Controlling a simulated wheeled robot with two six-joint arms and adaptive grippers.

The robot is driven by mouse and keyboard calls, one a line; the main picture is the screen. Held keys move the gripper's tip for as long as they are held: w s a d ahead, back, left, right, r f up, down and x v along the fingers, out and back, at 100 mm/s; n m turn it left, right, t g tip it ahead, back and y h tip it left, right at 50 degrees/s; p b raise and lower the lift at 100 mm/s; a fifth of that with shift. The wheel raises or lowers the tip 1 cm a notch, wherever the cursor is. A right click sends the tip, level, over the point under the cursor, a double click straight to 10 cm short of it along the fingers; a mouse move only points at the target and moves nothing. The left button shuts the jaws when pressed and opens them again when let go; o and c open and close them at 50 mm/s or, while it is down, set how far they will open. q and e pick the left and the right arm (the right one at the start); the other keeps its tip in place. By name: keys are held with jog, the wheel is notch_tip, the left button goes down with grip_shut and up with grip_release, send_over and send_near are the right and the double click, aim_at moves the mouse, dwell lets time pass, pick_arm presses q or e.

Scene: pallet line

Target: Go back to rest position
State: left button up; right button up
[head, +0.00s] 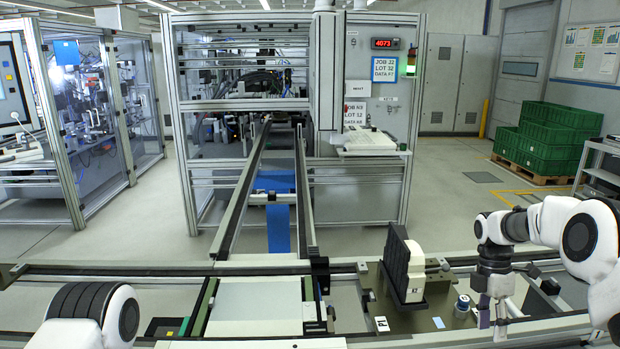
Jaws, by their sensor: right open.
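My right gripper (492,312) hangs pointing down at the right of the line, over the dark fixture plate. Its two fingers are apart, with nothing seen between them. It is to the right of a small white and blue cylinder (462,306) that stands on the plate. My left arm shows only as a white and black link at the bottom left; the left gripper is out of view.
A black and cream block (403,265) stands upright on the plate, left of the cylinder. A pale flat panel (256,305) lies on the line in the middle. A conveyor (243,190) runs back to a machine cell (290,105). Green crates (550,135) stand at the back right.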

jog(key=s+a+f+g+b, duration=0.2)
jog(key=s+a+f, duration=0.3)
jog(key=s+f, duration=0.45)
jog(key=s+a+f+g+b, duration=0.15)
jog(key=s+a+f, duration=0.25)
jog(key=s+f, duration=0.55)
jog(key=s+a+f+m+t, duration=0.1)
jog(key=s+a+f+m, duration=0.1)
jog(key=s+f+m, duration=0.35)
jog(key=s+a+f+m+t+b, duration=0.1)
jog(key=s+a+f+m, duration=0.15)
jog(key=s, duration=0.55)
jog(key=s+a+f+m+t, duration=0.25)
jog(key=s+f+m, duration=0.2)
jog(key=s, duration=0.25)
jog(key=w+m+t, duration=0.1)
jog(key=m, duration=0.1)
jog(key=w+m, duration=0.2)
jog(key=w+m+t, duration=0.1)
jog(key=w+m, duration=0.1)
jog(key=shift+w+d+r+m+t, duration=0.15)
jog(key=shift+r+m+t, duration=0.1)
jog(key=shift+r+t, duration=0.1)
